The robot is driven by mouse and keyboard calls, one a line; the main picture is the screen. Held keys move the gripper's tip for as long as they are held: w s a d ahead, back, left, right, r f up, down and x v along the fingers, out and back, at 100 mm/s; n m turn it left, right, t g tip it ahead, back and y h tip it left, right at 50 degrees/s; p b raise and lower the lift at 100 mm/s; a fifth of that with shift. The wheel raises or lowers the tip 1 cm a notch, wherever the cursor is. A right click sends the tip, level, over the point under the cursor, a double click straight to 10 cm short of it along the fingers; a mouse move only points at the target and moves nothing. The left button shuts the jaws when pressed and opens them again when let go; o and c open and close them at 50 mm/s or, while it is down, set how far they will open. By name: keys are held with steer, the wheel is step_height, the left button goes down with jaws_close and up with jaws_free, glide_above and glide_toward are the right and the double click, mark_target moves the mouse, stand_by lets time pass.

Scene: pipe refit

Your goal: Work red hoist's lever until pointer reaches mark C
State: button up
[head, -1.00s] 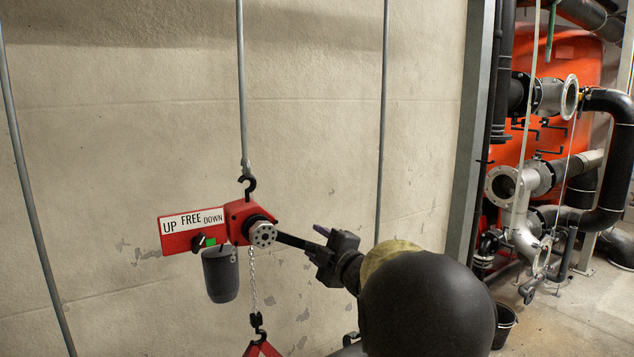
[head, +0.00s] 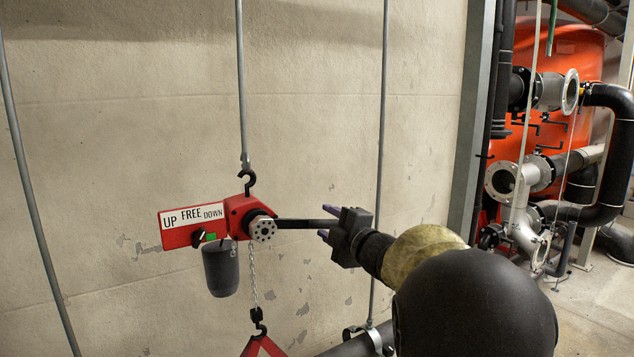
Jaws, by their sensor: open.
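The red hoist (head: 238,212) hangs from a hook on a grey rod against the wall. The black lever (head: 297,224) points right from the round hub (head: 263,229), about level. My gripper (head: 327,223) is open at the lever's far end, with its fingers around or beside it; I cannot tell whether they touch. A dark cup-shaped container (head: 221,268) hangs under the hoist. I see no pointer or mark C.
A chain (head: 254,280) runs down to a lower hook (head: 259,328) and a red piece (head: 262,347) at the bottom edge. A dark pipe (head: 361,344) lies below my arm. Pipes and a red tank (head: 560,130) stand at the right.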

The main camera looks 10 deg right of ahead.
steer(key=b+v, duration=0.1)
steer(key=v, duration=0.5)
stand_by(0.3)
steer(key=s+f+m+g+h, duration=0.3)
steer(key=f+m, duration=0.4)
steer(key=f, duration=0.3)
steer(key=s+f+m+g+h, duration=0.3)
steer(key=f+m, duration=0.3)
steer(key=f, duration=0.3)
steer(key=s+a+f+m+g, duration=0.3)
steer(key=s+f, duration=0.3)
steer(key=s, duration=0.2)
steer(key=s+a+f+m+g, duration=0.3)
steer(key=s+f+g, duration=0.2)
steer(key=s, duration=0.3)
steer(key=shift+s+f+g, duration=0.25)
steer(key=shift+f+g, duration=0.05)
steer(key=shift+f, duration=0.45)
